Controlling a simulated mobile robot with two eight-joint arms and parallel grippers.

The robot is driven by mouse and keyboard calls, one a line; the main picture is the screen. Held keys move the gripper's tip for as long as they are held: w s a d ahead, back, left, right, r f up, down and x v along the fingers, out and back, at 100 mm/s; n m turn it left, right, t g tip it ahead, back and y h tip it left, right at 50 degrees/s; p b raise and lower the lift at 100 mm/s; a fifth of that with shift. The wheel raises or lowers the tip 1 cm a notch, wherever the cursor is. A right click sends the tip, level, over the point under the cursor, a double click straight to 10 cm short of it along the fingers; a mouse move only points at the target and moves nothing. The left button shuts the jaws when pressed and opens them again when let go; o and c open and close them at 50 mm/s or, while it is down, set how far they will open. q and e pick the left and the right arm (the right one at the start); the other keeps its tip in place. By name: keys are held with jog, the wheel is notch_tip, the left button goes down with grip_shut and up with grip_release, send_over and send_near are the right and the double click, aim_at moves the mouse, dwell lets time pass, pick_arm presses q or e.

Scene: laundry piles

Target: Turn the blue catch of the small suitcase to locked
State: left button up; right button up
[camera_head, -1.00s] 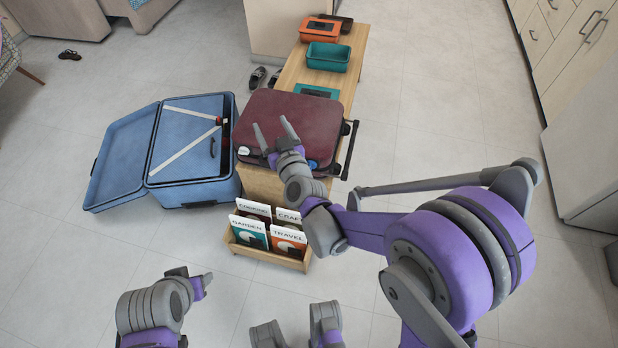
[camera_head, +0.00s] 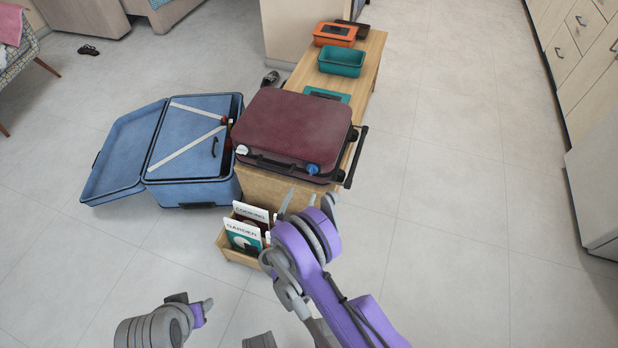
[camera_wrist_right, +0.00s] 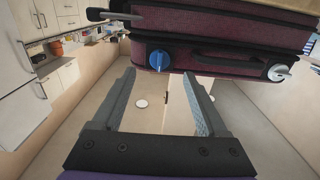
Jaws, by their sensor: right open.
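The small maroon suitcase (camera_head: 290,122) lies shut on the wooden bench. Its blue catch (camera_head: 312,169) is on the front side near the right corner, and a white catch (camera_head: 241,150) is near the left corner. In the right wrist view the blue catch (camera_wrist_right: 158,60) is at the upper middle, with the white catch (camera_wrist_right: 278,72) at right. My right gripper (camera_head: 298,200) is open and empty, in front of and below the suitcase's front side. Its fingers in the right wrist view (camera_wrist_right: 160,100) point toward the blue catch, apart from it. My left gripper (camera_head: 195,300) is low at left, away from the suitcase; its jaws are unclear.
An open blue suitcase (camera_head: 190,190) lies on the floor at left. A book rack (camera_head: 235,250) stands below the bench end. The bench (camera_head: 365,75) also carries a teal bin (camera_head: 342,60) and an orange box (camera_head: 335,34). Floor at right is clear.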

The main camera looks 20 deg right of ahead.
aim_at(311, 170)
jog(key=x, duration=0.8)
jog(key=shift+w+d, duration=0.15)
grip_shut()
